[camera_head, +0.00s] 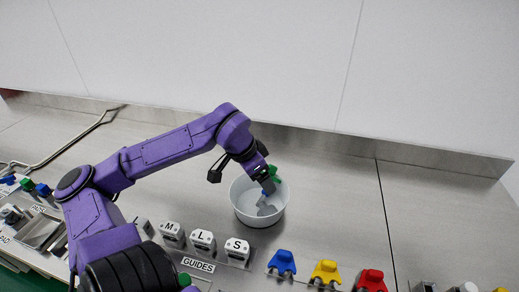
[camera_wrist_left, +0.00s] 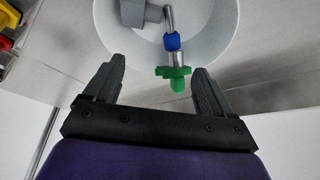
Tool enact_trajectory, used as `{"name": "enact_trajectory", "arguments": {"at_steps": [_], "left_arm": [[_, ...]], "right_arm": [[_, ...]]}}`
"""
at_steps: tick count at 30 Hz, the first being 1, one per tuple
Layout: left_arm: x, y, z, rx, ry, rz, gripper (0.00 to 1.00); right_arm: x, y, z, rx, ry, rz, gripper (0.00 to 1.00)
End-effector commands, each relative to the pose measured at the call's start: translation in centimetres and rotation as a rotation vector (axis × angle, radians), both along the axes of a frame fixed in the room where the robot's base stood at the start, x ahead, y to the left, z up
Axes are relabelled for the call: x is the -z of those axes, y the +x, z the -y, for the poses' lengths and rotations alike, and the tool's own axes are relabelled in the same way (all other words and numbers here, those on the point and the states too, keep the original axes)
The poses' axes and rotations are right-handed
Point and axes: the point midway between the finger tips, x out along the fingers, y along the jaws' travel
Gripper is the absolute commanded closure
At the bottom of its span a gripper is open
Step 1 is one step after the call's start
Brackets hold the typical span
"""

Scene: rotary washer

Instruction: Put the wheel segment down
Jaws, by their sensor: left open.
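A white round bowl (camera_head: 240,212) stands on the steel counter. A grey piece (camera_head: 267,210) lies in it, which may be the wheel segment; it also shows at the top of the left wrist view (camera_wrist_left: 141,12). Beside it is a metal rod with a blue collar (camera_wrist_left: 172,41) and a green knob (camera_wrist_left: 174,77); whether rod and grey piece are joined I cannot tell. My left gripper (camera_head: 266,186) is over the bowl. In the left wrist view its fingers (camera_wrist_left: 160,75) are open, on either side of the green knob with gaps. My right gripper is not in view.
Blue (camera_head: 282,263), yellow (camera_head: 325,272) and red (camera_head: 371,280) pieces stand at the front right. The counter right of the bowl is clear, with a wall behind.

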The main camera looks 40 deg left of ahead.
Motion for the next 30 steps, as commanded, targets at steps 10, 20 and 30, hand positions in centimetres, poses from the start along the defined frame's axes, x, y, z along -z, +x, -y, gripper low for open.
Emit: {"name": "enact_trajectory", "arguments": {"at_steps": [10, 20, 30], "left_arm": [[-0.2, 0.0, 0.0, 0.000, 0.000, 0.000, 0.16], [-5.6, 0.0, 0.0, 0.001, 0.001, 0.000, 0.16], [-7.0, 0.0, 0.0, 0.000, 0.000, 0.000, 0.16]], "right_arm": [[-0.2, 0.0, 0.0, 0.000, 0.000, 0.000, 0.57], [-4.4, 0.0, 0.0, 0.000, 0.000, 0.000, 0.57], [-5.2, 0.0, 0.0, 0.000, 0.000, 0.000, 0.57]]}}
